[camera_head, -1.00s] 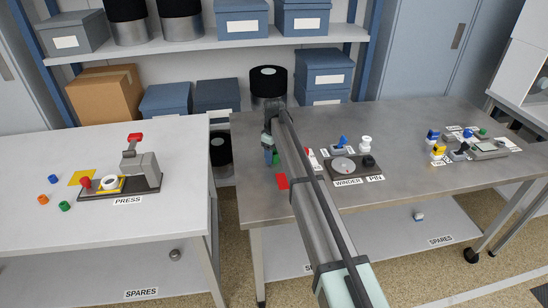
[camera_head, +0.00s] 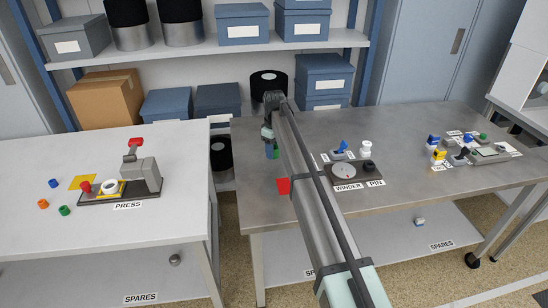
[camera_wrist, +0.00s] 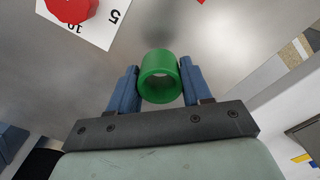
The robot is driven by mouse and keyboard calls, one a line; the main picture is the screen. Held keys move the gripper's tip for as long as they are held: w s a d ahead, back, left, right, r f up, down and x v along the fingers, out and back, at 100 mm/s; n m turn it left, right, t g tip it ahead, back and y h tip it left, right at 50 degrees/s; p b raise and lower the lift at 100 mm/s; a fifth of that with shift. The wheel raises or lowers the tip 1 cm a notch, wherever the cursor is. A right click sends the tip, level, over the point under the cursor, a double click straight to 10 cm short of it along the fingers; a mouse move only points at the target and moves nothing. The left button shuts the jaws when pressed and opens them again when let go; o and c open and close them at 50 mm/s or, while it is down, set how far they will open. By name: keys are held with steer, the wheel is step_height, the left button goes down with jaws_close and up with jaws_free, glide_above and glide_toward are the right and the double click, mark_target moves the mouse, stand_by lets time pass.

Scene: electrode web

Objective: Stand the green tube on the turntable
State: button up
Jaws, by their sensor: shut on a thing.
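The green tube (camera_wrist: 160,78) is a short hollow ring, held between the blue fingers of my gripper (camera_wrist: 158,88) in the wrist view. Its open end faces the wrist camera. In the head view my gripper (camera_head: 271,149) is over the left part of the metal table, and the green tube (camera_head: 277,154) shows only as a small patch beside my arm. The turntable (camera_head: 343,169) is the pale round disc on the dark base labelled WINDER, to the right of my arm. The disc looks bare. My gripper is apart from it, to its left.
A red patch (camera_head: 283,186) lies left of my arm. On the winder base is a dark knob (camera_head: 369,166); a blue part (camera_head: 342,147) and white part (camera_head: 366,148) stand behind. A white card (camera_wrist: 95,18) with a red piece shows in the wrist view.

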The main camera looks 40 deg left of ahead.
step_height(320, 180, up, 4)
step_height(320, 180, up, 3)
glide_above(344, 168)
steer(key=shift+f, duration=4.55)
steer(key=shift+f, duration=0.1)
steer(key=o, duration=1)
